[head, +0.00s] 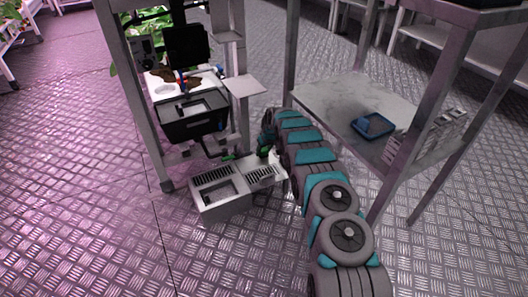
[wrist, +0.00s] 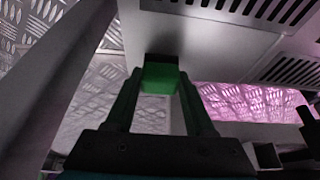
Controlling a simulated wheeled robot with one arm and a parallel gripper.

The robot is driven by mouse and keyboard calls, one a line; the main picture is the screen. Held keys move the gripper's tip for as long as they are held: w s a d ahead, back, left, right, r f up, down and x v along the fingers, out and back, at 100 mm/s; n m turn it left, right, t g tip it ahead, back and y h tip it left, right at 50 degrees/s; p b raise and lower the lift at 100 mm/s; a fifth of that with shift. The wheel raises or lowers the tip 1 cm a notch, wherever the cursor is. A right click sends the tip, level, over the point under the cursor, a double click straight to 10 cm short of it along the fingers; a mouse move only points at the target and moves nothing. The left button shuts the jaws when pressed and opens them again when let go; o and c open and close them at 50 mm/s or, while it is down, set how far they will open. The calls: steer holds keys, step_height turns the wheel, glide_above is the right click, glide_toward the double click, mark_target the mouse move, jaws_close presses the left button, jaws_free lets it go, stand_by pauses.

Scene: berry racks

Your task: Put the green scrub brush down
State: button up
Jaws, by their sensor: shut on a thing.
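The green scrub brush (wrist: 160,78) is between the fingertips of my gripper (wrist: 158,88) in the wrist view. A dark part of it shows just beyond the green block. The fingers are shut on it, and it is close to a pale grey surface with slotted vents (wrist: 290,66). In the head view, my gripper (head: 264,151) is small and partly hidden behind my arm, low beside the grey slotted unit (head: 223,208). I cannot clearly pick out the brush there, nor tell whether it touches anything.
A metal frame holds a black bin (head: 196,126) and a small pale shelf plate (head: 243,86). A table (head: 335,97) to the right carries a blue tray (head: 373,125) and a white slotted rack (head: 441,130). Open metal floor (head: 110,225) lies at the left front.

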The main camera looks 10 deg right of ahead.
steer(key=shift+w+d+f, duration=0.1)
steer(key=shift+w+f, duration=0.1)
steer(key=shift+f, duration=0.1)
steer(key=o, duration=1.3)
